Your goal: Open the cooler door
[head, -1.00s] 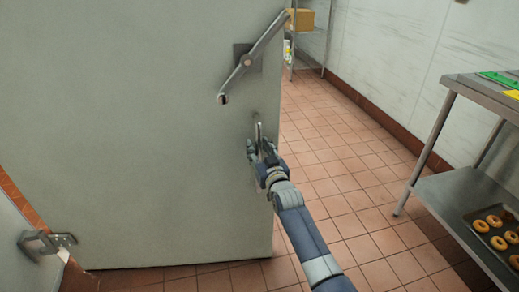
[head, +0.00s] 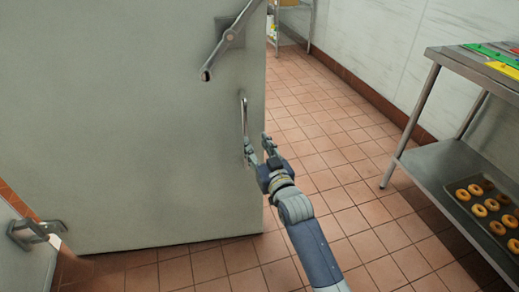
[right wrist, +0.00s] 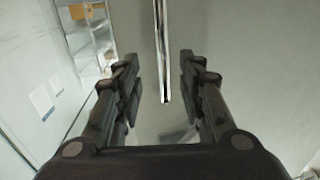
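The cooler door (head: 150,120) is a large pale panel that stands swung open on the left of the head view. Its vertical bar handle (head: 244,122) sits near the door's right edge, and the bar also shows in the right wrist view (right wrist: 162,50). My right gripper (head: 257,148) is open beside the lower part of the handle. In the right wrist view its fingers (right wrist: 158,78) stand apart on either side of the bar's lower end, with nothing gripped. A lever latch (head: 230,42) is on the door above the handle. My left gripper is not in view.
A metal table (head: 437,160) stands at the right, with a tray of bagels (head: 463,190) on its lower shelf and green and yellow items on top. A wire shelf (head: 309,20) stands at the back. Tiled floor (head: 320,150) is clear between door and table.

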